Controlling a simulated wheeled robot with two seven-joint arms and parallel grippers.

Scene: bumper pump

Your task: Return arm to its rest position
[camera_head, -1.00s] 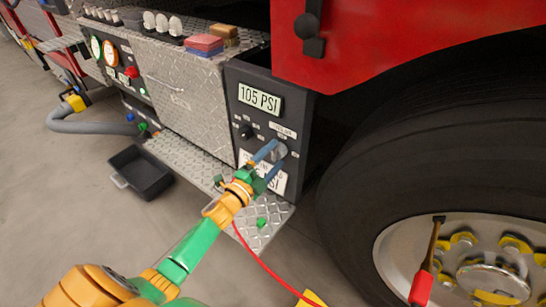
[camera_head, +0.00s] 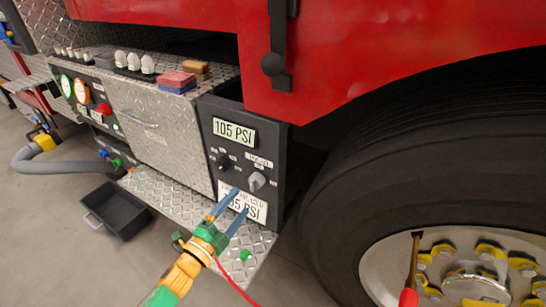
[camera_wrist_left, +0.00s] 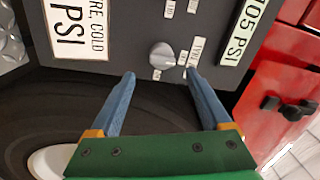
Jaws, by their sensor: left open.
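My left gripper (camera_head: 241,200) is open and empty, with its two blue fingers apart. In the head view it is in front of the lower part of the black pump panel (camera_head: 210,118), below and left of the grey knob (camera_head: 257,181). In the left wrist view the knob (camera_wrist_left: 162,55) shows beyond and between the fingertips, clear of them. The panel's display (camera_head: 234,131) reads 105 PSI. A white label (camera_head: 258,209) under the knob is partly covered by the fingers. My right gripper is not in view.
A diamond-plate step (camera_head: 170,196) juts out below the panel. A large tire (camera_head: 430,140) stands at the right, with a red-handled tool (camera_head: 408,297) at its wheel. A black bin (camera_head: 118,212) sits on the floor at the left. Open floor lies in front.

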